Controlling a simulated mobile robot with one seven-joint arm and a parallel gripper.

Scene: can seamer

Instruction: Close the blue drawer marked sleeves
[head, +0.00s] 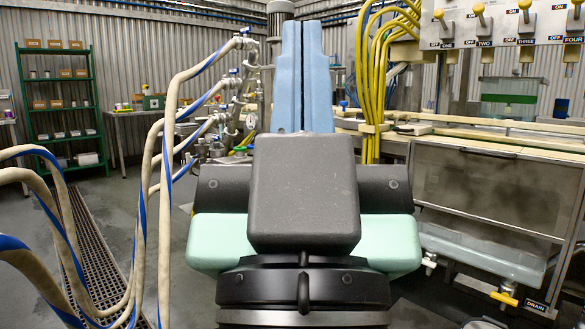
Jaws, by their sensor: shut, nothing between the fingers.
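No blue drawer marked sleeves can be made out in the head view. Parts of my own body, dark grey, mint green and pale blue, fill the middle of the picture and hide what lies behind them. My gripper cannot be made out in this view.
Pale hoses with blue stripes (167,150) hang at the left above a floor grate (88,240). A green shelf rack (88,88) and a table (136,113) stand back left. A metal tank (480,190) and a control panel (510,25) stand at the right. Grey floor shows at left.

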